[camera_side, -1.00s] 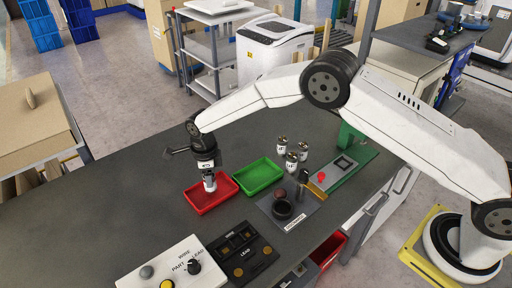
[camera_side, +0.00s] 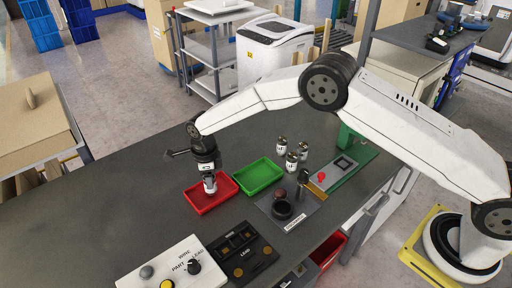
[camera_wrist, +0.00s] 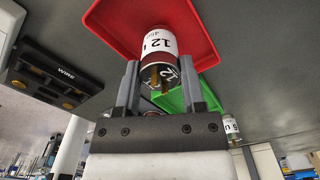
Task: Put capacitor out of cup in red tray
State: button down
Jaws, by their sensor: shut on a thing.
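A white-labelled capacitor (camera_side: 210,187) is upright at the red tray (camera_side: 223,191) in the side view. My gripper (camera_side: 209,178) points down from above, with its fingers shut around the capacitor's upper part. The wrist view shows the capacitor (camera_wrist: 158,42) between the two fingers of my gripper (camera_wrist: 159,68), its leads towards the palm, against the red tray's floor (camera_wrist: 112,22). I cannot tell whether its base touches the tray. A dark round cup (camera_side: 282,210) stands on a grey plate to the right, with no capacitor visible in it.
A green tray (camera_side: 260,176) is beside the red one. Several similar capacitors (camera_side: 292,160) stand behind the cup. A black panel (camera_side: 241,252) and a white control box (camera_side: 172,268) are at the front.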

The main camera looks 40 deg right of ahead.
jog(key=shift+f, duration=0.3)
jog(key=shift+c, duration=0.5)
grip_release()
jog(key=shift+r, duration=3.45)
